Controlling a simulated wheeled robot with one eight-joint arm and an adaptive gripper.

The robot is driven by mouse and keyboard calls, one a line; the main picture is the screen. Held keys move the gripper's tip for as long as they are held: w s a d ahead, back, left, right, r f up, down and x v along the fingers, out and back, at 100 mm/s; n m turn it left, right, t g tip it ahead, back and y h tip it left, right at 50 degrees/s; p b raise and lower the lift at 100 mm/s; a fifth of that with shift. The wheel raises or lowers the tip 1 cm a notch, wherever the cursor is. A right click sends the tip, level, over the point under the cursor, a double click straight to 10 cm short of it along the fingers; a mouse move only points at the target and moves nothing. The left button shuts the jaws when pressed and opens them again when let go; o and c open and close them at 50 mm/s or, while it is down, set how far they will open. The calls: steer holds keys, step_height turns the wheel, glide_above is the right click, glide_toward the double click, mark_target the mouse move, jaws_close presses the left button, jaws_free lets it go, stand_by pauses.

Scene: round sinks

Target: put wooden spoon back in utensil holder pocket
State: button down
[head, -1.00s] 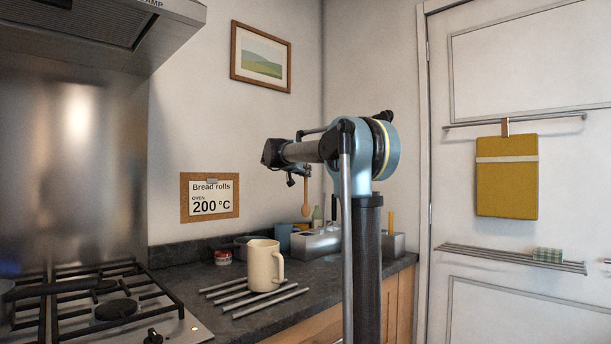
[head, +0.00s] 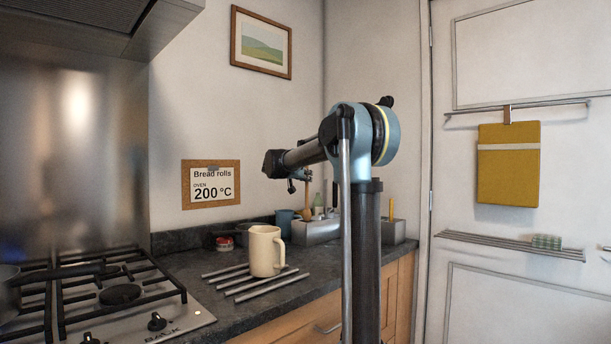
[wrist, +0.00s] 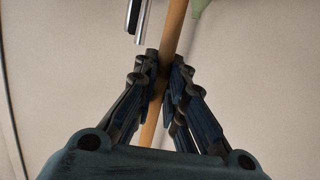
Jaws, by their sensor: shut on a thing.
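My gripper (wrist: 165,62) is shut on a wooden spoon (wrist: 174,32), whose handle passes between the dark fingers in the wrist view. In the head view the spoon (head: 308,214) hangs roughly upright below my wrist, head down. Its lower end appears just above or behind the rim of a grey metal holder (head: 318,234); I cannot tell whether it is inside a pocket. The holder stands at the back of the counter and my arm hides its middle. A grey part (head: 392,232) shows right of my arm with a yellow stick-like item (head: 391,208) rising there.
A cream mug (head: 264,252) stands on metal rods (head: 252,284) on the dark counter. A blue cup (head: 284,222), a pot (head: 255,228) and a small red jar (head: 224,243) are behind. A gas hob (head: 120,300) is at left. A metal rod-like thing (wrist: 145,20) is close to the fingers.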

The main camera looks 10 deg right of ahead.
steer(key=shift+f, duration=4.35)
steer(key=c, duration=1.6)
jaws_free()
steer(key=shift+a, duration=0.1)
